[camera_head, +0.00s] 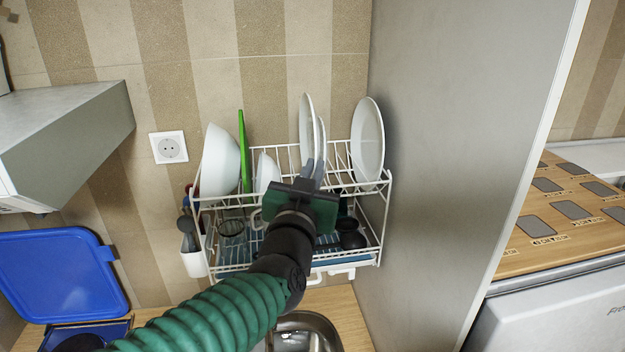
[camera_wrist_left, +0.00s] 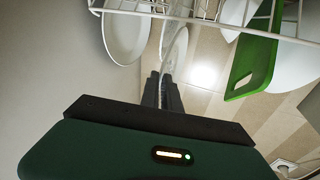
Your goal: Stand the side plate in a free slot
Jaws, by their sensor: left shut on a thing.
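My left gripper (camera_head: 312,175) reaches up to the white wire dish rack (camera_head: 386,215) and is shut on a white side plate (camera_head: 321,138). The plate is upright, nearly edge-on, at the upper rack. In the left wrist view the fingers (camera_wrist_left: 163,92) pinch the edge of the side plate (camera_wrist_left: 176,52). A larger white plate (camera_head: 305,122) stands just left of it in the head view, and another white plate (camera_head: 367,140) stands at the rack's right end. I cannot tell whether the held plate rests on the wires. My right gripper is not in view.
On the rack's left are a white bowl (camera_head: 220,162), a green board (camera_head: 244,150) and a smaller white dish (camera_head: 267,172). Glasses and dark cups fill the lower tier. A tall grey panel (camera_head: 450,150) closes the right side. A sink (camera_head: 308,330) lies below.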

